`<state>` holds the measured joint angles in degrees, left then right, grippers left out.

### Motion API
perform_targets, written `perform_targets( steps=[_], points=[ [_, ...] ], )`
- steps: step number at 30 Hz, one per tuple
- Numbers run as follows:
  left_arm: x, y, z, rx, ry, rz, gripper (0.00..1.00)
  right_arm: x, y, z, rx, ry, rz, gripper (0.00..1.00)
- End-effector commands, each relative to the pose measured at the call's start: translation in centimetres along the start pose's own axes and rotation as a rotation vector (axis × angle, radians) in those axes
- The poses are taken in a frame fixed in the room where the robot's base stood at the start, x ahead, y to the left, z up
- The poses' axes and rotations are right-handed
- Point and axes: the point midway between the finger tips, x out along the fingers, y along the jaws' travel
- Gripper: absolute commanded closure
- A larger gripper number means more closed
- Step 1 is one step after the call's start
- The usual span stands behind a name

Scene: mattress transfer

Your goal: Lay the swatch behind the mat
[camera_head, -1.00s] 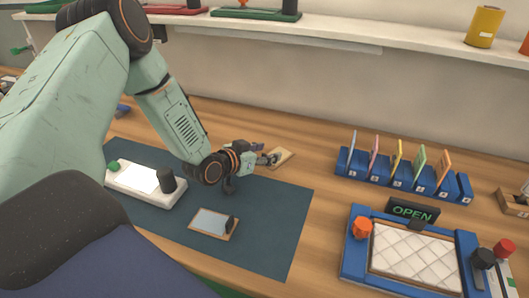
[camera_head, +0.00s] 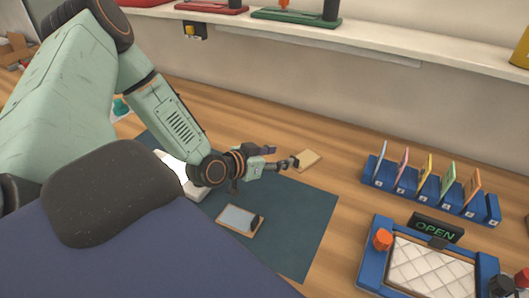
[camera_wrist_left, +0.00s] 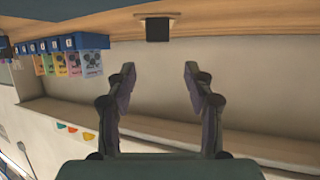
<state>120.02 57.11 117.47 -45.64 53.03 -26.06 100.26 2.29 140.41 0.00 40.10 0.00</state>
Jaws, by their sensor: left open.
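A small tan swatch (camera_head: 308,159) lies flat on the wooden bench, just behind the rear edge of the dark teal mat (camera_head: 300,215). My left gripper (camera_head: 281,156) is just left of the swatch in the head view, with its fingers parted. One fingertip overlaps or nearly meets the swatch's left corner in the picture; I cannot tell whether they touch. The left wrist view shows the same gripper (camera_wrist_left: 158,78) open with nothing between its fingers. My right gripper is not in view.
A framed plate (camera_head: 238,217) with a dark knob lies on the mat. A blue rack (camera_head: 418,193) of coloured cards and a blue-framed quilted pad (camera_head: 432,272) with an OPEN sign (camera_head: 435,229) stand right. A shelf (camera_head: 400,45) runs above. Bare wood lies between swatch and rack.

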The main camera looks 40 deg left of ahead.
Motion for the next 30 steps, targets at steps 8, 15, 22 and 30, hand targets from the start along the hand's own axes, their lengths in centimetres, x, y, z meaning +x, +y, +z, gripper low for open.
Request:
perform_targets(
  steps=[8,15,22,30],
  points=[
    [-3.3,0.0,-0.4,-0.005,0.001,-0.002,0.47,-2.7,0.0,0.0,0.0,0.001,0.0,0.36],
    [-4.6,0.1,-0.2,-0.002,0.002,0.0,0.47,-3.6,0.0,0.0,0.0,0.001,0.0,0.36],
    [-4.7,0.1,-0.1,0.001,0.002,0.001,0.47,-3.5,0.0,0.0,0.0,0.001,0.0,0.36],
    [-4.7,0.1,-0.1,0.001,0.002,0.001,0.47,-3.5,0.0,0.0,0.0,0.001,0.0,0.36]
  ],
)
